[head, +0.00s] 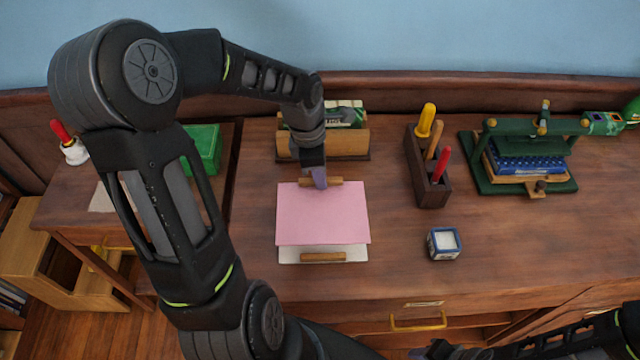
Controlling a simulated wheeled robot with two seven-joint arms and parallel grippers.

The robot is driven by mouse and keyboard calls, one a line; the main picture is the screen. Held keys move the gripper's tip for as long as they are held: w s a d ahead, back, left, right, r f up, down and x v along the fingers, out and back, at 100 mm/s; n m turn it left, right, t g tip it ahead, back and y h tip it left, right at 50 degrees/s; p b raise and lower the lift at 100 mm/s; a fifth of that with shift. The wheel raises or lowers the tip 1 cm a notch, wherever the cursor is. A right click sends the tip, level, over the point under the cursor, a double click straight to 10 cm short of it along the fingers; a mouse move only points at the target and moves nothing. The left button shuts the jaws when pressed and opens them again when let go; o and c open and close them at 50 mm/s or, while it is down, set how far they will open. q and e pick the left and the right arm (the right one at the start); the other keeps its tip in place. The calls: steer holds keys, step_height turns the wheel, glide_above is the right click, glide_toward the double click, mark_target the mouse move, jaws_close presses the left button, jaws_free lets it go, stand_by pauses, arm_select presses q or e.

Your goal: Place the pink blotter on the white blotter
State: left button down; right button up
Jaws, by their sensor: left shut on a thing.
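The pink blotter (322,213) is a flat sheet on the desk's left part. It lies over or just above most of the white blotter (290,254), whose near strip and wooden bar (323,257) show below the pink edge. Another wooden bar (334,182) is at the far edge. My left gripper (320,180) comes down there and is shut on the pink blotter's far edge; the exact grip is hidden. Whether the pink blotter rests fully on the white one I cannot tell. Dark parts of my right arm show at the bottom right; its fingers are not clear.
A wooden letter rack (350,144) stands just behind the blotters. A tool holder (431,190), a small blue-and-white box (444,243) and a green press (486,184) are to the right. A side table with a green box (206,148) is at left. Desk between blotters and holder is clear.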

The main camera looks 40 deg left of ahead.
arm_select(q)
step_height(320, 180, down, 3)
steer(key=shift+f, duration=0.35)
steer(key=shift+f, duration=0.3)
steer(key=c, duration=1.5)
jaws_free()
steer(key=shift+r, duration=0.1)
steer(key=shift+o, duration=0.2)
steer(key=shift+r, duration=0.5)
steer(key=r, duration=0.3)
steer(key=a+r, duration=0.1)
steer(key=r, duration=0.3)
steer(key=s+r, duration=0.1)
steer(key=r, duration=0.3)
steer(key=shift+a+r, duration=0.2)
